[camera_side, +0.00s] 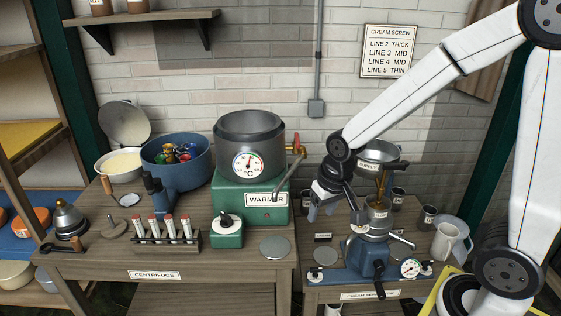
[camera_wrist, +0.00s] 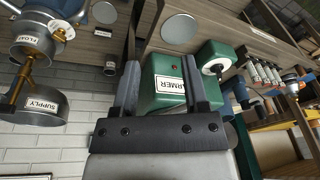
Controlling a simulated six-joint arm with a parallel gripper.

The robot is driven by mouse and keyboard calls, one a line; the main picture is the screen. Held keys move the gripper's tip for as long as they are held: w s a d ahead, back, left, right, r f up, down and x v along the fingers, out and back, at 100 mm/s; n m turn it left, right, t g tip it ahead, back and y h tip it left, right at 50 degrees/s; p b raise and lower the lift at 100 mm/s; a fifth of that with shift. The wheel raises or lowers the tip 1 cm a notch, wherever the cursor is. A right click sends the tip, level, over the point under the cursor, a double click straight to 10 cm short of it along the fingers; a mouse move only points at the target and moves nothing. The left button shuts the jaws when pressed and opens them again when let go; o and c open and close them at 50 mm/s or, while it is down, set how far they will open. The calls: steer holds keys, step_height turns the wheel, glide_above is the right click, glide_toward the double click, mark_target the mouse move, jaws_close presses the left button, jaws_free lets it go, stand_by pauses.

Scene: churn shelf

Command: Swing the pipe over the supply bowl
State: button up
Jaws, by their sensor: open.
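The grey pipe (camera_side: 288,178) slants down and left from the brass tap at the right of the warmer (camera_side: 228,206), in front of the green body. I cannot make out the pipe in the wrist view. The supply bowl (camera_side: 376,151) is a grey metal bowl right of the pipe, partly hidden by my arm. It also shows in the wrist view (camera_wrist: 52,112), at the left. My gripper (camera_side: 318,213) is open and empty, right of the pipe's lower end and apart from it. In the wrist view my gripper (camera_wrist: 160,64) has its fingers spread before the green warmer (camera_wrist: 160,80).
The cream separator (camera_side: 372,255) stands below the supply bowl, with a dial and crank. A blue tub (camera_side: 178,168) and a rack of tubes (camera_side: 164,236) are left of the warmer. A flat grey disc (camera_side: 275,247) lies on the table. A white jug (camera_side: 446,240) stands right.

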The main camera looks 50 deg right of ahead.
mark_target(284, 178)
steer(key=w+d+r+m, duration=0.2)
steer(key=w+r+m, duration=0.1)
steer(key=w+m, duration=0.2)
steer(key=w+d+r+m, duration=0.3)
steer(key=w+r+m, duration=0.1)
steer(key=w, duration=0.5)
steer(key=shift+r+m+g+y, duration=0.3)
steer(key=shift+m+g, duration=0.1)
steer(key=shift+m, duration=0.4)
steer(key=shift+d, duration=0.1)
steer(key=shift+w+a+f, duration=0.1)
steer(key=shift+w+f, duration=0.1)
steer(key=shift+f, duration=1.1)
steer(key=shift+w+a+f, duration=0.1)
steer(key=shift+w+f, duration=0.1)
steer(key=shift+f, duration=1.05)
steer(key=shift+w+a+f, duration=0.1)
steer(key=shift+w+f, duration=0.1)
steer(key=shift+f, duration=1.1)
jaws_close()
steer(key=shift+d, duration=0.1)
